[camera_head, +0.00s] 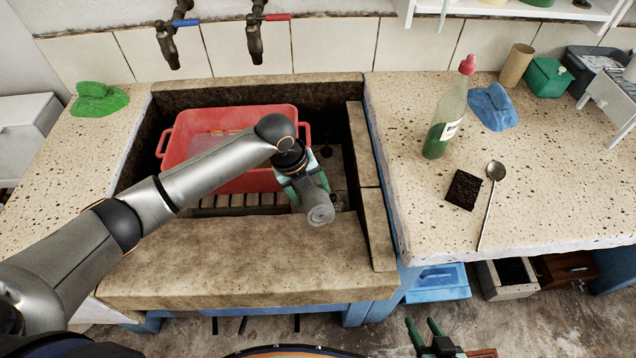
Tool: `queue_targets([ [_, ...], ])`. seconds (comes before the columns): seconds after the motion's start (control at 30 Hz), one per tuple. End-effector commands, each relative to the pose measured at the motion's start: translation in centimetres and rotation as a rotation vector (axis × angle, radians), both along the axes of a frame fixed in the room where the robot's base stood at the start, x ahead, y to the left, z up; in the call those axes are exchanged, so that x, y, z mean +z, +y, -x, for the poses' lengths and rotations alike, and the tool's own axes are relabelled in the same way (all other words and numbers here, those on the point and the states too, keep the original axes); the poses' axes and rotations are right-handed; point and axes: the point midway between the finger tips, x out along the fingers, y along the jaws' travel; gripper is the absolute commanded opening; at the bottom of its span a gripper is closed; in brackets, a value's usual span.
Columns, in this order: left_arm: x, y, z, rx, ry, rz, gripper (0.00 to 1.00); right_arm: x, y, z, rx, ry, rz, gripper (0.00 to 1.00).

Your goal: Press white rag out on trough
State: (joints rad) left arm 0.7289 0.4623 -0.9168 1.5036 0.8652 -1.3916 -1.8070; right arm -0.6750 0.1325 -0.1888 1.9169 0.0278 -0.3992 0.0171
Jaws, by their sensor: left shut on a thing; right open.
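The stone trough (235,262) is sunk between two speckled worktops. My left gripper (303,182) is over the trough's right part, near its front ledge. It is shut on a pale grey, rolled-looking bundle, which appears to be the white rag (319,209). The rag's lower end sticks out below the jaws, over the inner edge of the front ledge; I cannot tell whether it touches the stone. My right gripper (424,332) is open and empty at the bottom of the picture, in front of the worktop.
A red basin (283,118) stands in the trough, partly hidden by my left arm. Two taps (255,45) hang above. A green cloth (97,99) lies left. On the right worktop are a bottle (447,120), blue cloth (492,106), dark pad (463,189) and ladle (491,195).

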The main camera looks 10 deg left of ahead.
Motion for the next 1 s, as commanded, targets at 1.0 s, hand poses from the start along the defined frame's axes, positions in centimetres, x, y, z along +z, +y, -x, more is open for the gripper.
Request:
queue_targets([
  [1.0, -7.9, 2.2, 2.2, -0.198, 0.012, 0.003, 0.08, -2.9, -0.2, 0.2, -0.005, 0.003, 0.003, 0.46],
])
